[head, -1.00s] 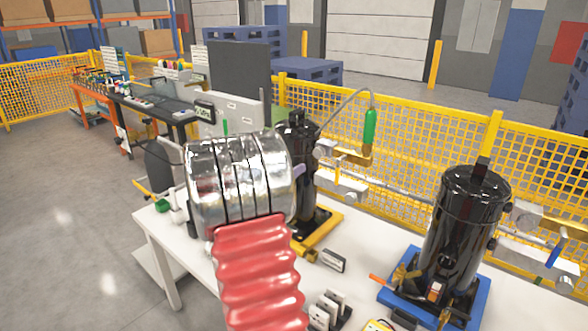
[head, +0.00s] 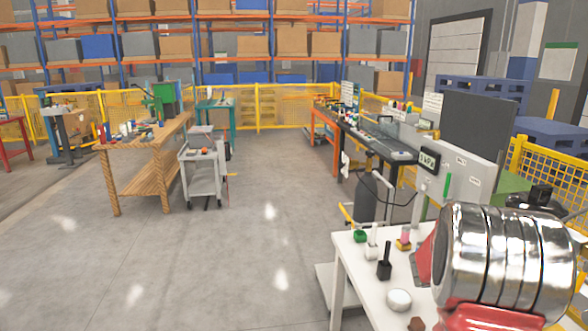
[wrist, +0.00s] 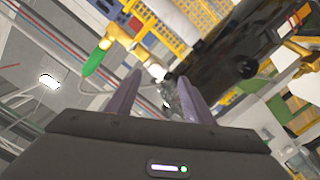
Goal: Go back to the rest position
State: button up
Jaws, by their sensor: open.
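My gripper (wrist: 160,90) shows in the wrist view as two purple fingers standing apart, with a gap between them. I see nothing clearly held; a small shiny grey shape shows behind the gap, and I cannot tell what it is. A black cylinder (wrist: 225,45), apparently a compressor, lies beyond the fingers at the upper right. A green handle (wrist: 95,61) shows at the upper left, apart from the fingers. In the head view my silver and red arm fills the lower right, and my gripper is hidden there.
A white table (head: 357,262) stands at the lower right with a white round pot (head: 399,300) and a black tool (head: 384,263). A grey cart (head: 203,171) and a wooden workbench (head: 140,167) stand left. Yellow fencing (head: 550,170) is at right. The middle floor is clear.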

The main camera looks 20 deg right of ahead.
jog(key=s+a+f+n+g+y, duration=0.2)
jog(key=s+a+f+n+y, duration=0.15)
jog(key=s+f, duration=0.3)
jog(key=s+a+f+n+y, duration=0.1)
jog(key=a+f+y, duration=0.15)
jog(key=a, duration=0.45)
jog(key=a+f+n+y, duration=0.1)
jog(key=a+y, duration=0.2)
jog(key=a, duration=0.4)
jog(key=a+r+n+t+y, duration=0.2)
jog(key=a+r+t, duration=0.1)
jog(key=a, duration=1)
jog(key=a+r+n+t+y, duration=0.2)
jog(key=a+n+t+y, duration=0.1)
jog(key=a, duration=0.9)
jog(key=a+r+n+t+y, duration=0.2)
jog(key=a+r+t+y, duration=0.1)
jog(key=a, duration=1)
jog(key=shift+a+r+n+t, duration=0.3)
jog(key=shift+n+t, duration=0.05)
jog(key=shift+t, duration=0.45)
jog(key=shift+c, duration=0.2)
